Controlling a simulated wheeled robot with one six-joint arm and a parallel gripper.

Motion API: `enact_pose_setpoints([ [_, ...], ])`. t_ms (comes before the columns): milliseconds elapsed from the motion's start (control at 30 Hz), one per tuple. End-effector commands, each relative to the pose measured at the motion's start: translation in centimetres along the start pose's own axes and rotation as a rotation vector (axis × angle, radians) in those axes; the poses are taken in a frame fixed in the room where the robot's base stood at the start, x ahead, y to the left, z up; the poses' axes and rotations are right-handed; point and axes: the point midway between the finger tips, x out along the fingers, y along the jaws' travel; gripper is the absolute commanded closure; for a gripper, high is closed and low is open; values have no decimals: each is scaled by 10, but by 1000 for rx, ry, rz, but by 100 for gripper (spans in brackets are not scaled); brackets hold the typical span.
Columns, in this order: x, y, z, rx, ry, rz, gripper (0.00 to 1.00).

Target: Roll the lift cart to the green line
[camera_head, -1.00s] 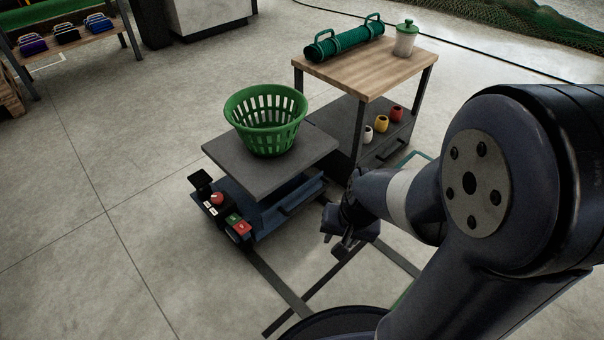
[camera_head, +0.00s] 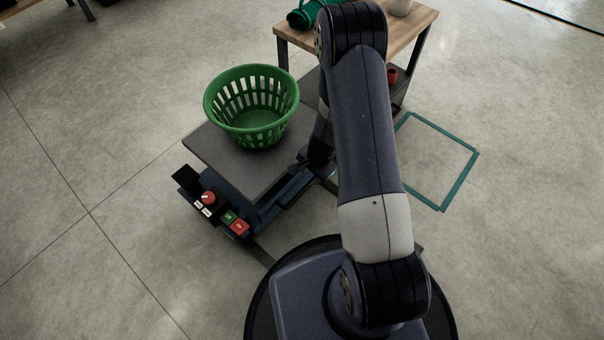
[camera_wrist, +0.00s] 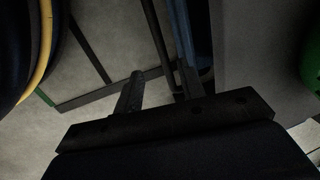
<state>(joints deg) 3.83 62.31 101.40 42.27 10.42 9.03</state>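The lift cart (camera_head: 262,212) has a blue base and a grey platform (camera_head: 215,150) carrying a green basket (camera_head: 252,105). A control box (camera_head: 218,212) with red and green buttons is on its near-left end. My gripper (camera_head: 318,168) is at the cart's right side, mostly hidden by my arm in the head view. In the wrist view the fingers (camera_wrist: 160,82) are apart, with a dark bar (camera_wrist: 156,35), apparently the cart's handle, between them. I cannot tell whether they touch it. A short green strip (camera_wrist: 45,97), perhaps the green line, lies on the floor at left.
A teal square outline (camera_head: 462,178) is on the floor at right. Open floor lies to the left.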

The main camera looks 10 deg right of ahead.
Motion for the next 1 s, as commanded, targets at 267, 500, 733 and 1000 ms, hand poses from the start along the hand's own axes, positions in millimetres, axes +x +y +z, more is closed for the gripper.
enact_pose_setpoints([
  [267,38,2,0,5,-1,4,62],
  [500,84,2,0,4,-1,3,62],
  [733,107,1,0,3,0,2,62],
  [1000,110,1,0,3,0,2,62],
])
